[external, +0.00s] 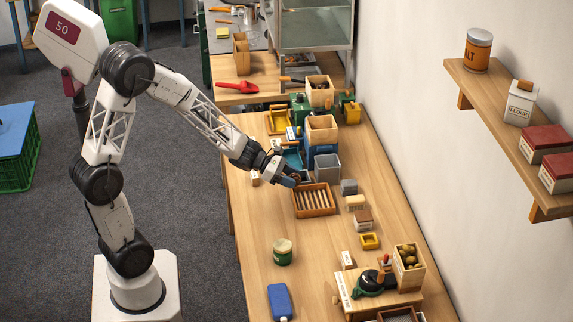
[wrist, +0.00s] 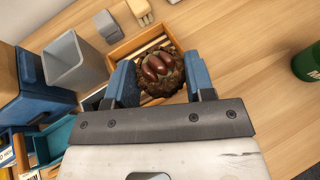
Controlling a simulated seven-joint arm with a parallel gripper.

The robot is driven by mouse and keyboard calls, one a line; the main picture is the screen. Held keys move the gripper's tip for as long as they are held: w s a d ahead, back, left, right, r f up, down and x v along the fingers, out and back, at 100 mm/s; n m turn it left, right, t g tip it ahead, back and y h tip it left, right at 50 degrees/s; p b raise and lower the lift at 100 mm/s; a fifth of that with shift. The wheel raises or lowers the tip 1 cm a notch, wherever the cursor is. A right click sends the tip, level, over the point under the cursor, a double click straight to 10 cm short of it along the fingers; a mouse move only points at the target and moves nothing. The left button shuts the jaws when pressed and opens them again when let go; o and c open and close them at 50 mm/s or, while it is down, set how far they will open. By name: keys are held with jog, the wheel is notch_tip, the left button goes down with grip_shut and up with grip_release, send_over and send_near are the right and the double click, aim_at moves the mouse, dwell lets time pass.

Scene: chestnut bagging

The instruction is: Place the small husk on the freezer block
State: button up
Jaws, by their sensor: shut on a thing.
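My gripper (external: 293,179) is shut on a small husk (wrist: 160,72), a round brown bristly shell with glossy chestnuts showing inside. The husk sits between the two blue fingers in the wrist view. In the external view the fingers mostly hide it. The freezer block appears to be the flat blue block (external: 280,302) at the near left of the table. It lies flat with its top bare, and is out of the wrist view.
A green tin (external: 282,252) stands between the tray and the blue block. A grey bin (external: 326,166) and several boxes crowd the table's far part. A wooden stand (external: 395,302) with a green tool is at the near right. The table around the blue block is clear.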

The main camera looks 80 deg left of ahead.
jog(key=s+d+m+g+h, duration=0.2)
jog(key=s+d+m, duration=0.15)
jog(key=d, duration=0.75)
jog(key=s+d+m+g+h, duration=0.1)
jog(key=s+d+m+h, duration=0.3)
jog(key=d, duration=0.7)
jog(key=s+d+f+m+g+h, duration=0.1)
jog(key=s+d+g, duration=0.4)
jog(key=s+d, duration=0.9)
jog(key=shift+s+d+f+m+g+h, duration=0.35)
jog(key=shift+s+f+m, duration=0.45)
jog(key=shift+s, duration=1.3)
jog(key=shift+w, duration=0.15)
send_over(279, 298)
jog(key=shift+f, duration=0.75)
jog(key=shift+f, duration=1.75)
